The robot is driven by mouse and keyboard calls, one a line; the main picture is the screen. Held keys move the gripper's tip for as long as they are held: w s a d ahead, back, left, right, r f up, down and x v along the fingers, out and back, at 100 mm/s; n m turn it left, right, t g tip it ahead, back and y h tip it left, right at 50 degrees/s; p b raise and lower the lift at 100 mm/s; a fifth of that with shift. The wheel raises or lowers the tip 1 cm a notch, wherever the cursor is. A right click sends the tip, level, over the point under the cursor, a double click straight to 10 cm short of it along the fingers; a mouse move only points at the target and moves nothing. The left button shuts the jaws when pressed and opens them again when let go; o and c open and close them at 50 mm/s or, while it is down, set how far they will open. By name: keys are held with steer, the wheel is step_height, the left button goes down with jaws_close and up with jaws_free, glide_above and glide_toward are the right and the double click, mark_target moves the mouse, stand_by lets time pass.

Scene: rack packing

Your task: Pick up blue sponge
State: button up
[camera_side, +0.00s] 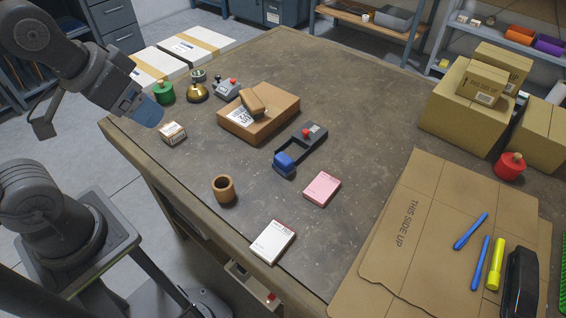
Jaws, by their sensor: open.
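A small blue block (285,164), which looks like the blue sponge, is near the middle of the table. It sits at the near end of a black open rack (289,146); I cannot tell whether it is in the rack or against its end. My gripper (146,112) is at the upper left, above the table's left edge and well apart from the blue block. It is open, with nothing seen in it; its fingers are hard to make out.
A brown parcel (262,121) with a wooden block (252,103) on it lies behind the rack. A wooden cup (223,189), a pink pad (322,189) and a white box (272,242) are nearer. Flat cardboard (400,285) covers the right front. The table between cup and parcel is clear.

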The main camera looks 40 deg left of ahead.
steer(key=shift+c, duration=0.6)
